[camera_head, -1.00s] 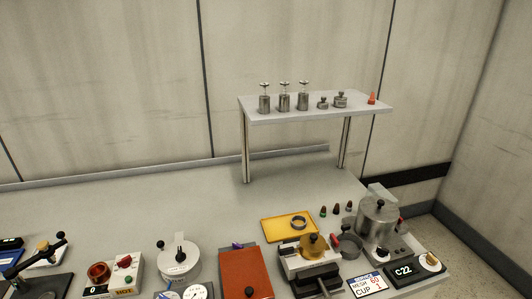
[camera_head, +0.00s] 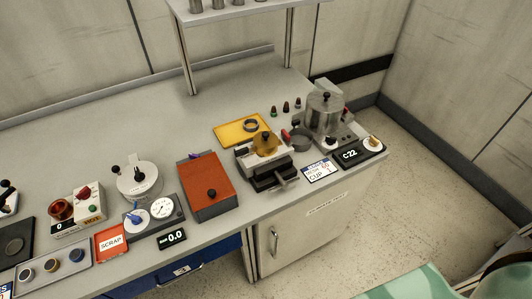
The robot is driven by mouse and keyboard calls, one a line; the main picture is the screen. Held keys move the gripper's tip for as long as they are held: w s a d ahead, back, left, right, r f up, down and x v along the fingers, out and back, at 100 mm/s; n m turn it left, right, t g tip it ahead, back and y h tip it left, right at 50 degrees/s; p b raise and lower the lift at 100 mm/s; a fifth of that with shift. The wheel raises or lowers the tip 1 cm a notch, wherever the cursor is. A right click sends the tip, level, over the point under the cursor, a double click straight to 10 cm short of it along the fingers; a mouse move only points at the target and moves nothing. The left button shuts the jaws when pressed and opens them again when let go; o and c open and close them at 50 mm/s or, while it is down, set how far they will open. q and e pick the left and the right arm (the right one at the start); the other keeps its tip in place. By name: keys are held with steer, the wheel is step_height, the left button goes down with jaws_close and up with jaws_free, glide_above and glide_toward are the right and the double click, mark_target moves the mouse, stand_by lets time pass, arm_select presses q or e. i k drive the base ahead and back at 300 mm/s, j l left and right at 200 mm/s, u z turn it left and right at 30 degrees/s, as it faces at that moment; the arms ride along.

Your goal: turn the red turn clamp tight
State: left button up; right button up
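No part that I can surely name as the red turn clamp stands out at this size. A small red part (camera_head: 346,110) shows at the right side of the steel lidded pot (camera_head: 325,118). Another red part (camera_head: 285,135) shows beside the dark round cup (camera_head: 301,139), left of the pot. I cannot tell whether either is the clamp, or how far it is turned. Neither of my grippers is in view.
A vise-like fixture with a brass-coloured top (camera_head: 265,143), a yellow tray (camera_head: 229,134), an orange-brown box (camera_head: 208,186) and a C22 display (camera_head: 349,154) crowd the bench front. A pale green surface (camera_head: 420,285) stands at lower right.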

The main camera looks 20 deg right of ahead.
mark_target(287, 138)
steer(key=i+l+u, duration=0.1)
steer(key=l, duration=0.5)
steer(key=i+l+u, duration=0.1)
steer(key=l, duration=0.5)
steer(key=i+l+u, duration=0.1)
steer(key=l, duration=0.5)
